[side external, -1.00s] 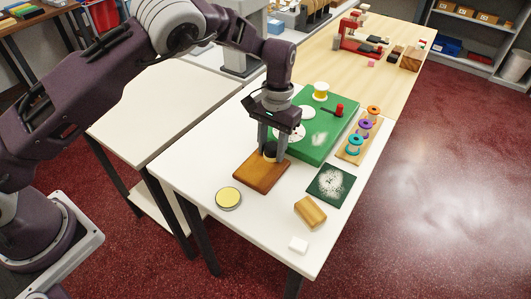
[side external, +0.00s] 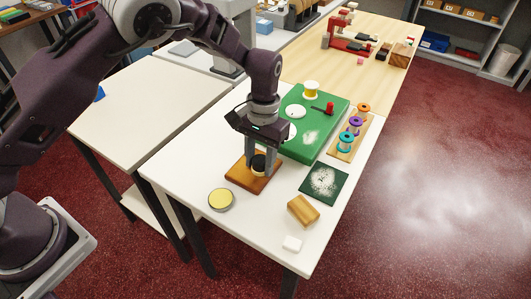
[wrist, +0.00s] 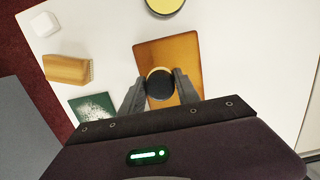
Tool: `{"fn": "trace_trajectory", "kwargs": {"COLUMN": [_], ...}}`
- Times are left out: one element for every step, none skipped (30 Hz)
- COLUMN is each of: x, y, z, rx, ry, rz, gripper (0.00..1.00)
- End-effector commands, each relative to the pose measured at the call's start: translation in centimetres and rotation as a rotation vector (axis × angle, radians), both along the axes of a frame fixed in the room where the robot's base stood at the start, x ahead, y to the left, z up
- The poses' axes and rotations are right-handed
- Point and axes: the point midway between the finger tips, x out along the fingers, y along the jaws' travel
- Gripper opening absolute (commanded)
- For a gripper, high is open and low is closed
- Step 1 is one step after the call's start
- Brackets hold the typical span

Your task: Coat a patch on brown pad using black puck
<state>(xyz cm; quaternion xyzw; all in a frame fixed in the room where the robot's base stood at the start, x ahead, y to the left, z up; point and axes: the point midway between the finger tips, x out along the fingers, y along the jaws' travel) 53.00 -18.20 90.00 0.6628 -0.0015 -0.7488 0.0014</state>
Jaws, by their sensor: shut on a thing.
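The brown pad (side external: 250,183) lies flat on the white table, and it also shows in the wrist view (wrist: 182,50). My gripper (side external: 260,166) points down over the pad and is shut on the black puck (side external: 258,162). In the wrist view the puck (wrist: 160,86) sits between the two fingers, dark with a tan upper edge. The puck is at or just above the pad; I cannot tell whether it touches. The pad's bare part looks evenly brown, and the part under the puck and fingers is hidden.
A round yellow-topped tin (side external: 221,199) stands left of the pad. To the right are a dark green pad with white speckles (side external: 323,182), a wooden block (side external: 303,210) and a white block (side external: 292,243). A green board (side external: 325,135) and a spool rack (side external: 346,148) stand behind.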

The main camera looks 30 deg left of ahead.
Motion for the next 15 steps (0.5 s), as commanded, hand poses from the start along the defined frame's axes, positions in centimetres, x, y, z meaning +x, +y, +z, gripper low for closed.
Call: {"fn": "trace_trajectory", "kwargs": {"x": [-0.6, -0.8, -1.2, -1.5, -1.7, -2.1, -2.3, -2.6, -3.0, -3.3, -3.5, -3.9, -4.2, -4.4, -4.8], "y": [0.0, 0.0, 0.0, 0.0, 0.0, 0.0, 0.0, 0.0, -0.1, -0.1, -0.1, -0.1, 0.0, 0.0, -0.1], "z": [0.0, 0.0, 0.0, 0.0, 0.0, 0.0, 0.0, 0.0, 0.0, 0.0, 0.0, 0.0, 0.0, 0.0, 0.0], "rx": [0.000, 0.000, 0.000, 0.000, 0.000, 0.000, 0.000, 0.000, 0.000, 0.000, -0.001, 0.000, 0.000, 0.000, 0.000], "ry": [0.004, 0.004, 0.003, 0.004, 0.003, 0.003, 0.003, 0.004, 0.003, 0.004, 0.003, 0.003, 0.004, 0.004, 0.003], "rz": [-0.001, 0.000, 0.000, 0.000, 0.000, 0.000, 0.000, 0.000, -0.001, -0.001, -0.001, 0.000, 0.000, 0.000, 0.000], "gripper": [0.00, 0.00, 0.00, 0.00, 0.00, 0.00, 0.00, 0.00, 0.00, 0.00, 0.00, 0.00, 0.00, 0.00, 0.00]}}
